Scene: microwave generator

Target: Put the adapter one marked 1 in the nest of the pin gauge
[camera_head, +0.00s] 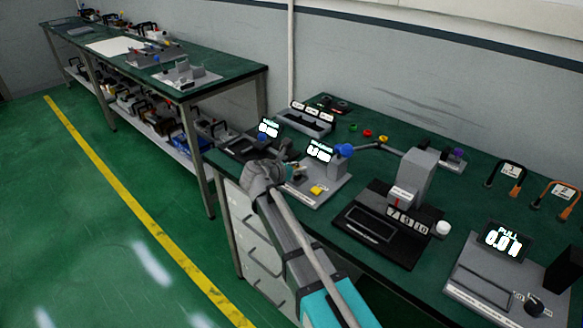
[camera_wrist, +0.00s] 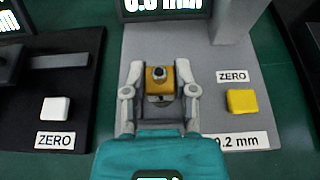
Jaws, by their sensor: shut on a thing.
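My gripper (camera_wrist: 159,92) is shut on a small yellow-orange piece with a dark round top (camera_wrist: 160,74), taken as the adapter; no mark 1 can be read on it. In the head view my gripper (camera_head: 284,172) is over the left part of a grey gauge (camera_head: 325,193). This gauge also shows below the gripper in the wrist view (camera_wrist: 197,65). It has a lit display (camera_head: 321,151), a blue knob (camera_head: 344,150) and a yellow ZERO button (camera_wrist: 241,102). The nest is not clearly visible, and I cannot tell whether the piece touches the gauge.
A black gauge with a white ZERO button (camera_wrist: 55,108) stands close on the left. A black-based press-like device (camera_head: 385,228) and a PULL tester (camera_head: 487,283) stand to the right. A grey rack (camera_head: 305,119) is behind.

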